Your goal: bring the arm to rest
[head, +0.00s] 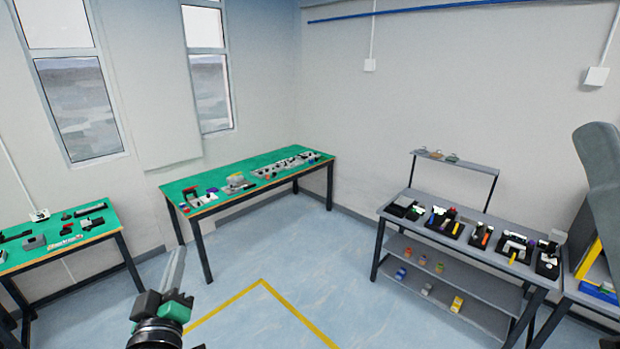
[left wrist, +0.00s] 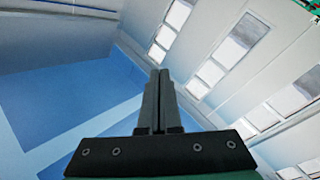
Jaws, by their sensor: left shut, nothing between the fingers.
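My left gripper (head: 174,268) shows at the bottom left of the head view, raised above the blue floor and pointing up in the picture. In the left wrist view its two dark fingers (left wrist: 159,80) lie together, shut, with nothing between them. It touches no table or object. My right gripper is in neither view.
A green-topped table (head: 225,203) with small parts stands at the back. Another green table (head: 75,248) is at the left. A grey shelved workbench (head: 420,205) with trays stands at the right. The floor (head: 240,260) between them is clear, with yellow lines (head: 300,314).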

